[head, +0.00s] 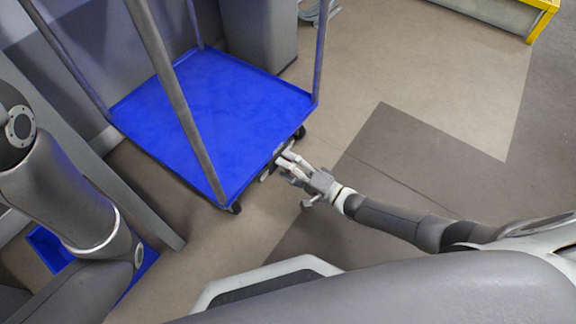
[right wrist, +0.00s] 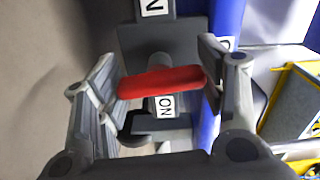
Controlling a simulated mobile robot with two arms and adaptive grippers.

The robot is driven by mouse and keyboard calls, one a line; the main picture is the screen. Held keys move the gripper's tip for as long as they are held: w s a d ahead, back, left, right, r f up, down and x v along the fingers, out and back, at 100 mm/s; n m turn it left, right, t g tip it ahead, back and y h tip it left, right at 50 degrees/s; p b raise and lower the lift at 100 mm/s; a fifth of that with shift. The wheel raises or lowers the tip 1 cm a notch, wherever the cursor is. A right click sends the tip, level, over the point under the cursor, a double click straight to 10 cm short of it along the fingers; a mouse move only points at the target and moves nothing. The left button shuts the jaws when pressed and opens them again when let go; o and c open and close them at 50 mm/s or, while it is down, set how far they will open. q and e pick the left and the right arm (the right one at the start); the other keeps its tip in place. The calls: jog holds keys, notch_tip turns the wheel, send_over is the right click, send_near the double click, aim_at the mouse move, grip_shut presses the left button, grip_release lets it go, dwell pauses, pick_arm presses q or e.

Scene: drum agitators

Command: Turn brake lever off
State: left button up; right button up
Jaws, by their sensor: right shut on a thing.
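The brake lever (right wrist: 160,82) is a red bar in the right wrist view, lying across the space between my fingers. My right gripper (head: 287,163) reaches the front edge of the blue cart (head: 215,115) in the head view. It is shut on the red lever, with one finger at each end of it. A white label (right wrist: 164,106) just below the lever reads ON upside down. In the head view the lever is too small and covered to make out. My left arm (head: 70,200) shows at the left, but its gripper is out of the picture.
The cart has a flat, empty blue deck with grey posts at its corners and dark wheels (head: 236,208). A grey cabinet (head: 262,40) stands behind it. A yellow-edged unit (head: 540,20) is at the far top right. The floor (head: 430,80) right of the cart is clear.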

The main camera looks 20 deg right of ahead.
jog(key=shift+m, duration=0.5)
jog(key=o, duration=1)
jog(key=v, duration=1.2)
